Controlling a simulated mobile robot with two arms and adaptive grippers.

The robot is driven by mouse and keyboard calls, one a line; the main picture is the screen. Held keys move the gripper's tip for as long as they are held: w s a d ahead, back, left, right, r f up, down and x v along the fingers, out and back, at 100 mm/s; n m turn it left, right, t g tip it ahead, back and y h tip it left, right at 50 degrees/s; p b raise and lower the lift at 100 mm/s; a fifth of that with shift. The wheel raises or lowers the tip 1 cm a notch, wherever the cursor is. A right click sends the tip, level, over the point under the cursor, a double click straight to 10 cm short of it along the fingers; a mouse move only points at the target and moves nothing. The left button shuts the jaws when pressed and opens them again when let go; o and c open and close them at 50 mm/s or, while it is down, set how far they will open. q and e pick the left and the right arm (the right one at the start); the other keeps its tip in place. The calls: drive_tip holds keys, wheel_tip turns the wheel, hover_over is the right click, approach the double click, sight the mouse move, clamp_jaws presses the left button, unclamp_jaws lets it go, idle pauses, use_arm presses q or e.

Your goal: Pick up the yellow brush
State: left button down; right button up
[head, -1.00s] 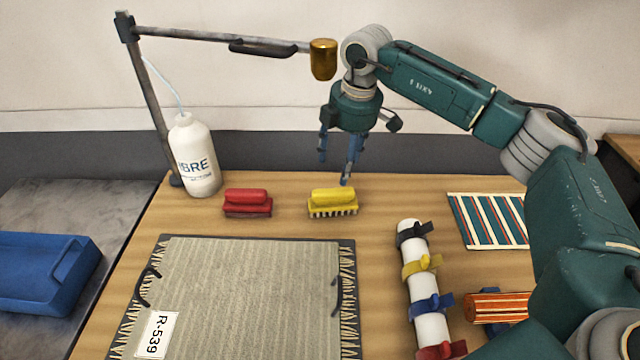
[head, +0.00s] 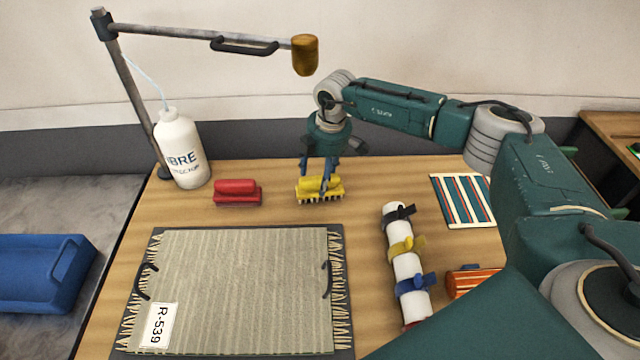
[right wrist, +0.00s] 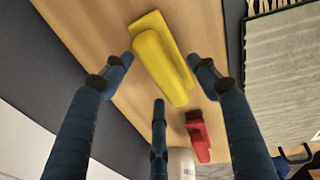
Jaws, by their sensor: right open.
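The yellow brush (head: 319,190) stands bristles down on the wooden table, behind the rug's top right corner. My right gripper (head: 322,184) is right above and around it, with blue fingers pointing down. In the right wrist view the yellow brush (right wrist: 162,62) lies between the open fingers (right wrist: 162,75), with a gap to the fingertips on both sides. The brush looks still on the table. My left gripper is not in view.
A red brush (head: 237,193) sits to the left; a white bottle (head: 182,150) stands beyond it. A grey rug (head: 240,290) lies in front. A strapped white roll (head: 406,265) and a striped mat (head: 463,201) are right. A lamp arm (head: 200,35) hangs overhead.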

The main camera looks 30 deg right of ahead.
drive_tip(key=shift+w+f, duration=0.15)
drive_tip(key=shift+f, duration=0.45)
drive_tip(key=shift+r, duration=0.1)
clamp_jaws()
drive_tip(key=shift+r+b, duration=0.3)
drive_tip(key=shift+r, duration=0.1)
drive_tip(key=shift+s+d+r+b, duration=0.1)
drive_tip(key=shift+d+r+b, duration=0.2)
drive_tip(key=shift+r+b, duration=0.25)
drive_tip(key=shift+s+d+r+b, duration=0.1)
drive_tip(key=shift+d+r+b, duration=0.2)
drive_tip(key=shift+r, duration=0.3)
drive_tip(key=s+d+b, duration=0.2)
drive_tip(key=s+d, duration=0.1)
drive_tip(key=d, duration=0.4)
drive_tip(key=s+d+b, duration=0.2)
drive_tip(key=s+d, duration=0.2)
drive_tip(key=d, duration=0.4)
drive_tip(key=shift+s+r+b, duration=0.2)
drive_tip(key=shift+b, duration=0.15)
